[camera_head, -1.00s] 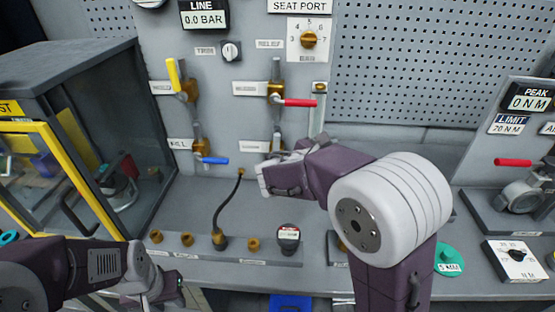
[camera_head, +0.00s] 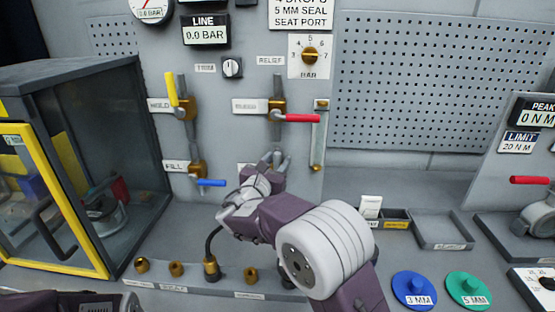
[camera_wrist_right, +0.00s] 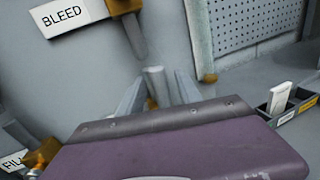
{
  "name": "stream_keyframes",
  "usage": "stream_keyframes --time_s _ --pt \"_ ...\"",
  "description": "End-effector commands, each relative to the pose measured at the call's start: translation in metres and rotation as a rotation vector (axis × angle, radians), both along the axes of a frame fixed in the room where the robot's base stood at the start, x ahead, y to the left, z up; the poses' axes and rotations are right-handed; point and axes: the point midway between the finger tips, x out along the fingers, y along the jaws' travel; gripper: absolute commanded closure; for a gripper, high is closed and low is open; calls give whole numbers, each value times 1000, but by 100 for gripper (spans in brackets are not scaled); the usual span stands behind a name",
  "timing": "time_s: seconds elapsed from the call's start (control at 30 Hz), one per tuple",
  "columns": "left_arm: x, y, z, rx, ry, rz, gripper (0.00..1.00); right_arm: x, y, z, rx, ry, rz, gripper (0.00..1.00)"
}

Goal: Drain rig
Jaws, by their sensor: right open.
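My right gripper (camera_head: 275,158) is open in front of the panel, below the red-handled BLEED valve (camera_head: 278,116). In the right wrist view its fingers (camera_wrist_right: 158,88) stand on either side of a grey post (camera_wrist_right: 155,84) with brass at its foot; contact cannot be told. The BLEED label (camera_wrist_right: 68,14) is at upper left there. The yellow lever (camera_head: 172,88) at HOLD points up; the blue lever (camera_head: 211,183) at FILL and the red lever (camera_head: 302,118) point right. The line gauge (camera_head: 205,31) reads 0.0 BAR. My left gripper is out of view.
A glass cabinet with a yellow frame (camera_head: 62,190) stands at left. A black hose (camera_head: 211,243) rises from a bench fitting beneath my right arm. Blue (camera_head: 414,288) and green (camera_head: 468,288) discs lie front right. An empty grey tray (camera_head: 440,230) sits behind them.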

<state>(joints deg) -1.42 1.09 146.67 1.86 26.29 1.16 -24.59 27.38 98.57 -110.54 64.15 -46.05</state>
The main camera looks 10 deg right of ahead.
Motion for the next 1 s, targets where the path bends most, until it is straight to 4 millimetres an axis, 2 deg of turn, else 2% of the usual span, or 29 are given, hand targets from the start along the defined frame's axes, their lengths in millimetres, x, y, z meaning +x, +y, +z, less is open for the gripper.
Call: stream_keyframes --time_s 0.3,0.33,0.47,1.0 --pt "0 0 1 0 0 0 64 6 -4 0 -1 -1 0 59" --pt "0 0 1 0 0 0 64 5 -4 0 0 -1 0 64" --pt "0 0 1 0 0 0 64 5 -4 0 1 -1 0 100" --pt "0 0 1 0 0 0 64 5 -3 0 0 0 0 100"
